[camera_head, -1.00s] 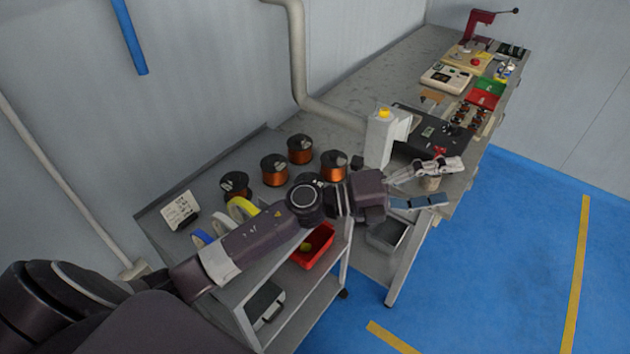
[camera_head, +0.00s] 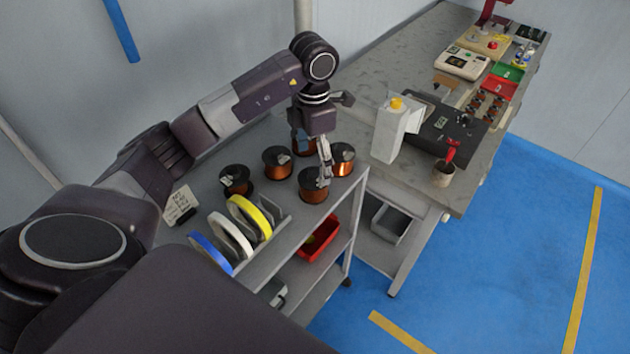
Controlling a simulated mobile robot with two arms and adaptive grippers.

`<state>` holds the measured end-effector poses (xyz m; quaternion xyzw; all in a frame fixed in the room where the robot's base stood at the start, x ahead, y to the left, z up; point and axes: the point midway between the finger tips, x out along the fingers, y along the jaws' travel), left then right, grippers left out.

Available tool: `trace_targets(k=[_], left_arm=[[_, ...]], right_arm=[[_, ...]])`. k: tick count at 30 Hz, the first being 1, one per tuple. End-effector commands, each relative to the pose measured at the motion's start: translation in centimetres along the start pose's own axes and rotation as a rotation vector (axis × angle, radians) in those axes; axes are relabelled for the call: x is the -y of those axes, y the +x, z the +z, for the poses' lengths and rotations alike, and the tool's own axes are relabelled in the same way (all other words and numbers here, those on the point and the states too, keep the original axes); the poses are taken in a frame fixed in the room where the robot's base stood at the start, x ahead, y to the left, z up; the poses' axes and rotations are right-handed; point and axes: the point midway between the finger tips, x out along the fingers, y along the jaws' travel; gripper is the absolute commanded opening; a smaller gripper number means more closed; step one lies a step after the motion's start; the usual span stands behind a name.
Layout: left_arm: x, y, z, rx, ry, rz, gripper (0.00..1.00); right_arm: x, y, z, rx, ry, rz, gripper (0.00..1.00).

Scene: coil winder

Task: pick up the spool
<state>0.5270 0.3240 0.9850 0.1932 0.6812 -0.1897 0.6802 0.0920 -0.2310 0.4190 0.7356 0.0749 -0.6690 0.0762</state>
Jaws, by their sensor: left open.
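Several copper-wire spools with black flanges stand on the top of a grey cart. One spool (camera_head: 313,186) is at the front, one (camera_head: 343,159) to its right, one (camera_head: 277,163) behind it to the left, and one (camera_head: 236,180) farther left. Another spool (camera_head: 301,148) is mostly hidden behind my left gripper. My left gripper (camera_head: 315,160) is open and points down among the spools, its near finger in front of the front spool's upper edge in the picture. I cannot tell whether it touches. My right gripper is not in view.
Blue, white and yellow tape rolls (camera_head: 250,217) stand in a rack at the cart's front. A small sign (camera_head: 179,204) is at left. A red bin (camera_head: 319,239) is below.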

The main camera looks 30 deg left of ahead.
Motion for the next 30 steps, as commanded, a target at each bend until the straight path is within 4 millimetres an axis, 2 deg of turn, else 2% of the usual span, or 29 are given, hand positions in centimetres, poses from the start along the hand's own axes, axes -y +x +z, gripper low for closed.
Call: trace_targets(k=[10,13,16,22,23,30], left_arm=[[0.0,4.3,0.0,-0.003,0.0,-0.007,0.78],[0.0,5.7,0.1,0.001,0.0,-0.006,0.78],[-0.1,6.5,0.1,0.001,0.0,-0.005,0.78],[-0.1,6.6,0.2,0.003,0.001,-0.004,0.78],[-0.1,6.6,0.2,0.003,0.001,-0.004,0.77],[-0.1,6.6,0.1,0.003,0.001,-0.004,0.51]], right_arm=[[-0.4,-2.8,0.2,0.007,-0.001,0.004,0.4],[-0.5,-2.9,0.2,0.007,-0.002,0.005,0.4],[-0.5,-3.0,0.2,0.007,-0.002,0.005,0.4],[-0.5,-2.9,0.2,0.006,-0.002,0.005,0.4],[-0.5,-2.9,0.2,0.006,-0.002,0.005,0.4],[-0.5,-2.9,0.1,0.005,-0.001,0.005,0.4]])
